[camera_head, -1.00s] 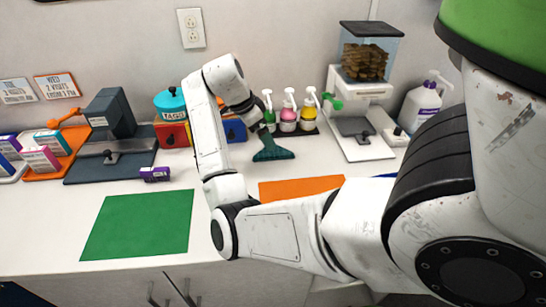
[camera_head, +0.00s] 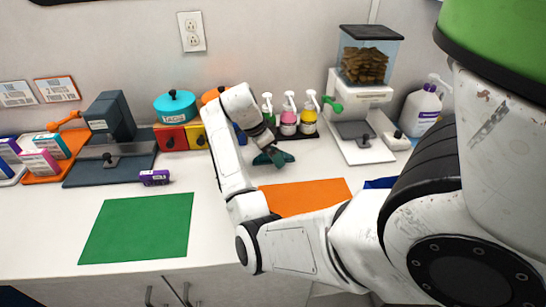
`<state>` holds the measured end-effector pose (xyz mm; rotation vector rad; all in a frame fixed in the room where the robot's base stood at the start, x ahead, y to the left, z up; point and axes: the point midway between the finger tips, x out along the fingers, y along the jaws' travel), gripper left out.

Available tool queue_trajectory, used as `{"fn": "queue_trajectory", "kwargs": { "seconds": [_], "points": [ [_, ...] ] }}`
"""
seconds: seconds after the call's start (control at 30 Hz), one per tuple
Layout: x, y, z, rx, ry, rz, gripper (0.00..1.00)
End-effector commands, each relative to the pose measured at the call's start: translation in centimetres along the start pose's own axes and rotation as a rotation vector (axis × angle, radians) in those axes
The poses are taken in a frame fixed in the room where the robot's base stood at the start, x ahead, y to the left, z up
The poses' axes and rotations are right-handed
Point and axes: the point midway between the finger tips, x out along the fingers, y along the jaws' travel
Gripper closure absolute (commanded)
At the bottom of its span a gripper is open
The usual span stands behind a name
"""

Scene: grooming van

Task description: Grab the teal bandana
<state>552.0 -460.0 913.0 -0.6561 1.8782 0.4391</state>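The teal bandana (camera_head: 287,159) lies on the white counter behind the orange mat, in front of the pump bottles. My gripper (camera_head: 271,154) points down at the bandana from above left. Its dark fingertips overlap the bandana's middle and hide part of it. The fingers are small and dark here, so I cannot tell whether they are open or shut on the cloth.
Pump bottles (camera_head: 288,118) stand close behind my gripper. A treat dispenser (camera_head: 362,110) and a white jug (camera_head: 418,108) stand to the right. A green mat (camera_head: 138,228) and an orange mat (camera_head: 305,196) lie flat in front.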

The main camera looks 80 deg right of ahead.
Motion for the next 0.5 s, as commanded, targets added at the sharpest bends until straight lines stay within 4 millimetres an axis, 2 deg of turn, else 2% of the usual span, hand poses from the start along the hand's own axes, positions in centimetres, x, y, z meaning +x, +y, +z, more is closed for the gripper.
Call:
{"fn": "queue_trajectory", "kwargs": {
  "seconds": [0.17,0.5],
  "points": [
    [0.04,0.00,0.04,0.000,0.000,0.000,0.00],
    [0.04,-0.01,0.04,0.000,0.000,0.000,0.32]
  ]
}}
